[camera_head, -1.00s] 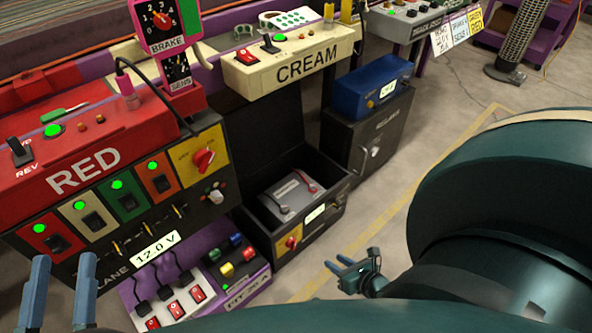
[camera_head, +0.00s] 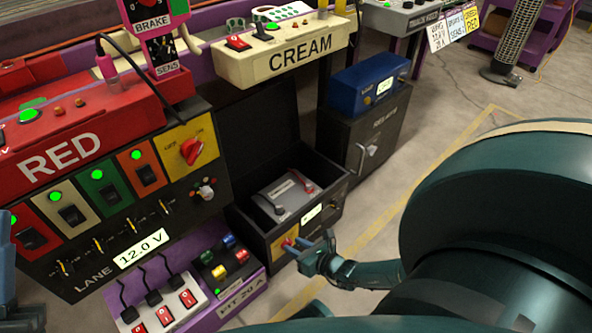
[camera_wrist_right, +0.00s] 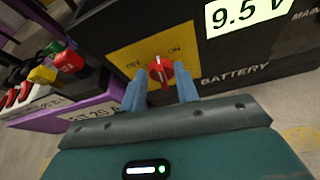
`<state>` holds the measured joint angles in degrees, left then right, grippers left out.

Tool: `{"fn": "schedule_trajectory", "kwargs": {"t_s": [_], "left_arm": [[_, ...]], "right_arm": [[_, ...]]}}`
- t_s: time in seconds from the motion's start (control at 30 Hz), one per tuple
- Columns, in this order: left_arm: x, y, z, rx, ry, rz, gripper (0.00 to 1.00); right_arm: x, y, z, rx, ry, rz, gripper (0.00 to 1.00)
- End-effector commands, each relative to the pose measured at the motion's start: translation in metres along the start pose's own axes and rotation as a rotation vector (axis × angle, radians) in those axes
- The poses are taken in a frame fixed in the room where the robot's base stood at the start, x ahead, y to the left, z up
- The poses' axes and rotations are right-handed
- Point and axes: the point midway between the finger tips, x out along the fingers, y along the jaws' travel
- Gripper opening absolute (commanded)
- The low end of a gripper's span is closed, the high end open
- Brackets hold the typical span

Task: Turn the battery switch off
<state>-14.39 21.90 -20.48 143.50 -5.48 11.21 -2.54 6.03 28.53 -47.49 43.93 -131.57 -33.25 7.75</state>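The battery switch is a red knob (camera_wrist_right: 160,72) on a yellow plate (camera_wrist_right: 125,50) marked OFF and ON, on the front of the black battery box (camera_head: 262,235). In the head view my right gripper partly covers the plate. My right gripper (camera_head: 311,243) is open in front of the switch. In the right wrist view its two blue fingers (camera_wrist_right: 160,88) stand on either side of the knob, with the tips close to the plate; contact is not clear. The knob's pale mark is near the top, toward the ON side. My left gripper (camera_head: 7,240) is cut off at the left edge.
A similar red knob (camera_head: 191,150) is on the RED console (camera_head: 75,155). A purple pit box (camera_head: 240,290) with coloured plugs stands left of the battery box. A dark cabinet (camera_head: 375,135) with a blue box (camera_head: 368,83) is behind right. Floor on the right is open.

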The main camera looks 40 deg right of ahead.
Motion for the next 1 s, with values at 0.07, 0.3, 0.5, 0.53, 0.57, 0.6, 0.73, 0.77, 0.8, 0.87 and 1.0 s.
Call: {"fn": "schedule_trajectory", "kwargs": {"t_s": [0.07,0.3,0.5,0.53,0.57,0.6,0.73,0.77,0.8,0.87,1.0], "left_arm": [[0.0005,-0.0005,-0.0021,0.011,0.018,0.002,0.36],[0.0014,-0.0011,-0.0037,0.015,0.024,0.002,0.36],[0.0014,-0.0011,-0.0038,0.015,0.024,0.002,0.36],[0.0014,-0.0011,-0.0038,0.015,0.024,0.002,0.36],[0.0014,-0.0011,-0.0038,0.015,0.024,0.002,0.36],[0.0014,-0.0011,-0.0038,0.014,0.024,0.002,0.36],[0.0014,-0.0011,-0.0038,0.014,0.024,0.002,0.36],[0.0014,-0.0011,-0.0038,0.014,0.024,0.002,0.36],[0.0014,-0.0011,-0.0038,0.014,0.024,0.002,0.36],[0.0013,-0.0011,-0.0038,0.014,0.024,0.002,0.36],[0.0014,-0.0011,-0.0038,0.014,0.023,0.002,0.36]], "right_arm": [[0.0042,-0.0001,-0.0009,0.000,0.000,-0.001,0.31],[0.0052,0.0002,0.0001,0.001,0.001,-0.001,0.31],[0.0050,0.0001,0.0000,0.001,0.001,-0.001,0.19],[0.0050,0.0001,0.0000,0.001,0.001,-0.001,0.16],[0.0049,0.0001,0.0000,0.001,0.001,-0.001,0.14],[0.0049,0.0001,0.0000,0.001,0.001,0.000,0.10],[0.0048,0.0001,-0.0001,0.000,0.001,0.000,0.00],[0.0048,0.0001,-0.0001,0.001,0.001,-0.001,0.00],[0.0048,0.0000,-0.0001,0.000,0.001,-0.001,0.00],[0.0048,0.0001,-0.0001,0.000,0.001,0.000,0.00],[0.0047,0.0002,-0.0001,-0.002,0.001,-0.001,0.00]]}}
